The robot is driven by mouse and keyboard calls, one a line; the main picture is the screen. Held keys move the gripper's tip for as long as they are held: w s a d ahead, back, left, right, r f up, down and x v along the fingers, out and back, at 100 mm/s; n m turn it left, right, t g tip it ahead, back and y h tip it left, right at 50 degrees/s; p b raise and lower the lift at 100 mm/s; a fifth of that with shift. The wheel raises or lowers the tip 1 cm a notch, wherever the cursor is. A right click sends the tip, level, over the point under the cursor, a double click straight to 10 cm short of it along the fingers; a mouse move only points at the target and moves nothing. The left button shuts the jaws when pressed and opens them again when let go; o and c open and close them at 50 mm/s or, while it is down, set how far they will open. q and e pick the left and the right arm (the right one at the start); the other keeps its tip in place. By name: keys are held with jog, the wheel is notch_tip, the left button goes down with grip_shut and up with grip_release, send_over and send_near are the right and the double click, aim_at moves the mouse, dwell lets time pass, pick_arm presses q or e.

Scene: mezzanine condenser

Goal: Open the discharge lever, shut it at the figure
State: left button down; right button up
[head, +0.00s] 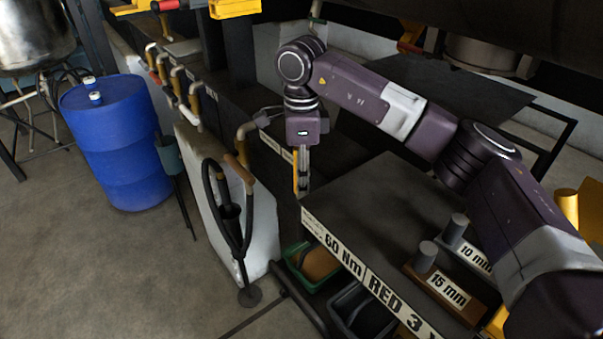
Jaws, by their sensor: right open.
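My right gripper (302,180) points straight down at the left end of a dark bench (375,200). Its fingers are open, beside a pale label and a narrow yellow piece that they partly cover. No object shows between the fingers. I cannot tell for sure which part is the discharge lever. A tan bent pipe or handle (245,130) stands just left of the gripper, apart from it. My left gripper is not in view.
Blocks marked "15 mm" (446,291) and "10 mm" (476,258) stand on the bench. A green bin (292,262) sits below it. A blue drum (118,145) stands left. A black hose-like loop (222,215) hangs by a white panel (262,225).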

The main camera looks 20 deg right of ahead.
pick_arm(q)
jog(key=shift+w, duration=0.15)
pick_arm(e)
jog(key=shift+c, duration=0.4)
grip_shut()
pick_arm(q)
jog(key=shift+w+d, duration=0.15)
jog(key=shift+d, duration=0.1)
pick_arm(e)
jog(key=shift+w, duration=0.1)
